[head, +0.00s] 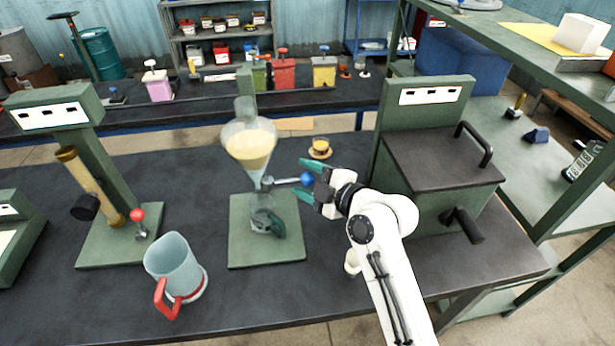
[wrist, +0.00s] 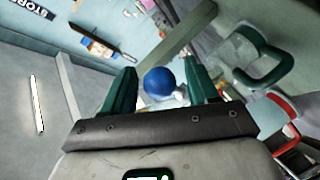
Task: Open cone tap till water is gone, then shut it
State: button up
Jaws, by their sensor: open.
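The glass cone (head: 250,145) hangs on a green stand and holds pale yellow liquid. Its tap has a lever with a blue ball knob (head: 308,179) pointing to the right. A small glass vessel with a green handle (head: 265,218) stands under the cone on the green base. My gripper (head: 306,179) is open at the knob, with its green fingers on either side. In the wrist view the blue knob (wrist: 159,83) sits between the two fingertips. I cannot tell whether the fingers touch it.
A clear jug with a red handle (head: 176,270) stands at the front left. A tilted brass tube on a stand (head: 85,185) is further left. A green box with handles (head: 443,160) stands on the right. A small yellow cup (head: 320,146) sits behind my gripper.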

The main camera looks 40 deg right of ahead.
jog(key=shift+c, duration=0.3)
grip_shut()
dwell(0.3)
